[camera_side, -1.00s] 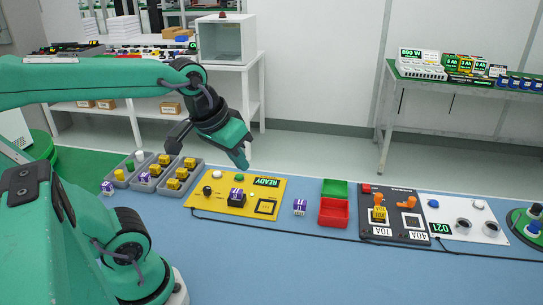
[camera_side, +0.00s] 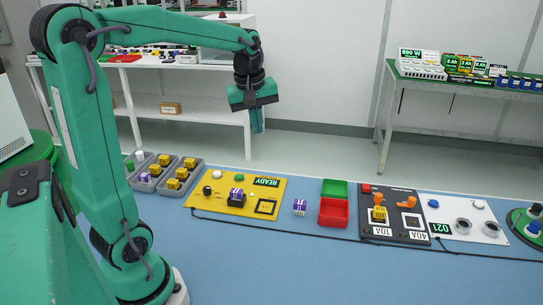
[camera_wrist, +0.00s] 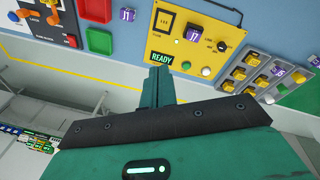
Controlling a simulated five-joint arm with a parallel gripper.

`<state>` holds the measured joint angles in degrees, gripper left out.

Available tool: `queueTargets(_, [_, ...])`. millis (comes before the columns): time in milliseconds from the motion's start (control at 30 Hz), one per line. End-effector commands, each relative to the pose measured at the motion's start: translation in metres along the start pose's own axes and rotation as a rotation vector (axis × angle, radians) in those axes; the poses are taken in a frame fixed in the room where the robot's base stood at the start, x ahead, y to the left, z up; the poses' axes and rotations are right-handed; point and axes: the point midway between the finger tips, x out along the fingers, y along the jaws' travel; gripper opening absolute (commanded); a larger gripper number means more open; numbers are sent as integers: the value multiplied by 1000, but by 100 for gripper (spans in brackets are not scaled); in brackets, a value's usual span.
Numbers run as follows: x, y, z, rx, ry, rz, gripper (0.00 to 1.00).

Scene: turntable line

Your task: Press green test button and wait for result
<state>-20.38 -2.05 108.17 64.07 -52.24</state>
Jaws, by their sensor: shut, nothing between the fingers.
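The yellow test panel (camera_side: 211,200) lies on the blue bench, with a display (camera_side: 266,182) reading READY. Its green button (camera_side: 239,178) is at the back edge, between a white button (camera_side: 217,174) and the display. The button also shows in the wrist view (camera_wrist: 186,65), just beyond my fingers. A purple block (camera_side: 236,194) marked J7 in the wrist view sits on the panel. My gripper (camera_side: 258,131) is shut and empty, well above and behind the panel, pointing down. It touches nothing. In the wrist view its fingers (camera_wrist: 160,72) reach toward the display.
Grey trays (camera_side: 181,188) with yellow blocks stand left of the panel. A loose purple block (camera_side: 300,207), a green bin (camera_side: 335,187) and a red bin (camera_side: 334,212) lie right of it. Further right are a black fixture (camera_side: 398,232) and a white panel (camera_side: 468,226). The front bench is clear.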

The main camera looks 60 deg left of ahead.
Motion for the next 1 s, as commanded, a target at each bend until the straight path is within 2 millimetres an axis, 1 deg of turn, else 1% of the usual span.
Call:
queueTargets(33, [5, 2, -10, -51, -7, -14, 0])
queueTargets(267, [25, 6, -50, -289, -30, -70, 0])
queueTargets(500, [50, 4, -91, -537, -49, -132, 0])
queueTargets(800, [88, -9, -141, -843, -62, -212, 0])
queueTargets(1000, [108, -19, -165, -1000, -65, -254, 0])
